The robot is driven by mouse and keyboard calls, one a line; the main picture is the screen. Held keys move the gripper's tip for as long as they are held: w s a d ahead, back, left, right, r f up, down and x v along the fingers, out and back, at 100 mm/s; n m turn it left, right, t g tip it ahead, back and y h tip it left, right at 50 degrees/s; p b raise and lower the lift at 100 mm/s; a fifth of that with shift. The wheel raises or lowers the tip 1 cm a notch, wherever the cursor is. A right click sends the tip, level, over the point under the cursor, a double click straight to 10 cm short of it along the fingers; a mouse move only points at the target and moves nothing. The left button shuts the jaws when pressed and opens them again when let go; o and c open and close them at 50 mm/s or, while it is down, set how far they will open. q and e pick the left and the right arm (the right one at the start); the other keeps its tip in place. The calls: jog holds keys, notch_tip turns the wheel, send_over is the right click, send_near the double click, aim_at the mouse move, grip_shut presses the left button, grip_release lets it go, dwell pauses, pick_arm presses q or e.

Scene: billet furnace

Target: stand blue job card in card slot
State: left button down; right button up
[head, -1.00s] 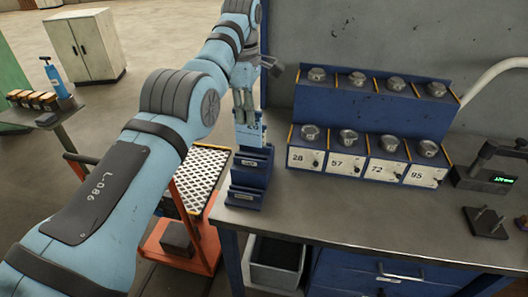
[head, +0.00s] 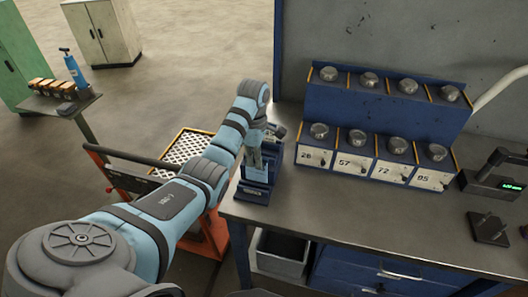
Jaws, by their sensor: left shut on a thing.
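My left gripper (head: 254,158) reaches in from the left and is shut on the blue job card (head: 256,173). Little of the card shows between the fingers and the rack. The dark blue card rack with its slots (head: 254,193) stands at the left front edge of the bench, right below the gripper. The card's lower end is at the rack's upper part; I cannot tell whether it is inside a slot. My right gripper is not in view.
A blue two-tier stand (head: 375,110) with grey knobs and numbered drawers is right of the rack. A device with a lit display (head: 495,182) stands at the right. The bench front (head: 350,215) is clear. An orange cart (head: 200,150) stands left of the bench.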

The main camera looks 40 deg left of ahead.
aim_at(254, 171)
pick_arm(q)
jog(key=shift+s+a+f, duration=0.25)
jog(key=shift+s+f, duration=0.1)
jog(key=shift+f, duration=0.4)
jog(key=shift+w+d+f, duration=0.1)
jog(key=shift+w+f, duration=0.05)
jog(key=shift+f, duration=1.8)
jog(key=c, duration=1.7)
grip_release()
jog(key=shift+o, duration=0.2)
